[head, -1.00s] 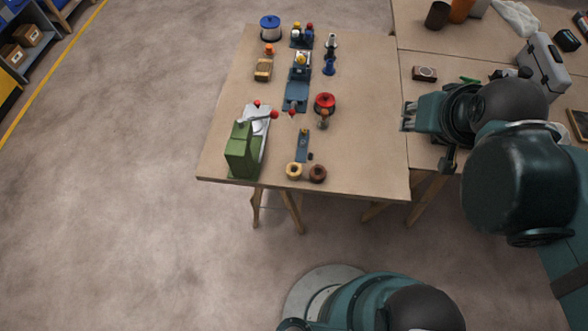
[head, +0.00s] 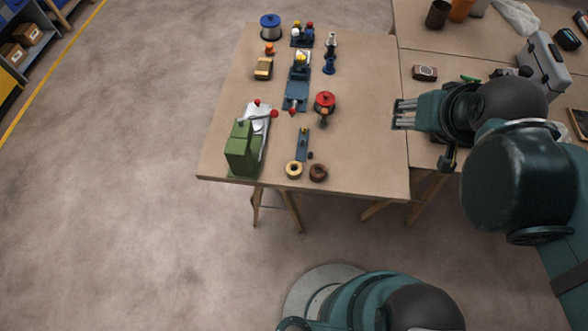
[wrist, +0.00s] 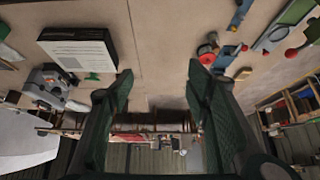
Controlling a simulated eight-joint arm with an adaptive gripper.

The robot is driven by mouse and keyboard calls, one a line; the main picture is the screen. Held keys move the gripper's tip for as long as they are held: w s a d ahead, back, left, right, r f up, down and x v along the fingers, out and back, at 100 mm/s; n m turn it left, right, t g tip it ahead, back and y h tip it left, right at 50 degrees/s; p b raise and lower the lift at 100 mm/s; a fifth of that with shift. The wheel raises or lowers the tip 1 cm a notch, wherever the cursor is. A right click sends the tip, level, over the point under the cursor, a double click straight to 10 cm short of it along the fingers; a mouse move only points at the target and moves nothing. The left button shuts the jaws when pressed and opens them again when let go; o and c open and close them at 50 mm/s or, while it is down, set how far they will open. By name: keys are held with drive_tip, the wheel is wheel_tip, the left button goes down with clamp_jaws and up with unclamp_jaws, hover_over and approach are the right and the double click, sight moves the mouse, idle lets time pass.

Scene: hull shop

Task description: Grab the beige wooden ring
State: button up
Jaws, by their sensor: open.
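The beige wooden ring (head: 294,170) lies flat near the front edge of the table, just left of a dark brown ring (head: 318,172). My gripper (head: 397,114) is above the right side of this table in the head view, well to the right of the beige ring and apart from it. In the wrist view its two fingers (wrist: 161,70) stand wide apart with nothing between them. I cannot surely pick out the beige ring in the wrist view.
A green machine (head: 242,150) with red knobs stands left of the rings. A blue tool (head: 303,145) lies behind them, and a red-lidded pot (head: 325,102) stands farther back. A second table (head: 450,60) adjoins on the right. The tabletop between gripper and rings is mostly clear.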

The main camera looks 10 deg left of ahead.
drive_tip(key=m+g, duration=0.7)
drive_tip(key=m, duration=0.2)
hover_over(294, 170)
drive_tip(key=f, duration=2)
drive_tip(key=shift+w+d+f, duration=0.3)
drive_tip(key=shift+w+d, duration=0.05)
drive_tip(key=shift+s+a+f, duration=0.3)
drive_tip(key=shift+f, duration=0.1)
drive_tip(key=shift+f, duration=0.1)
drive_tip(key=shift+f+b, duration=0.5)
drive_tip(key=shift+f, duration=0.65)
drive_tip(key=shift+f, duration=0.1)
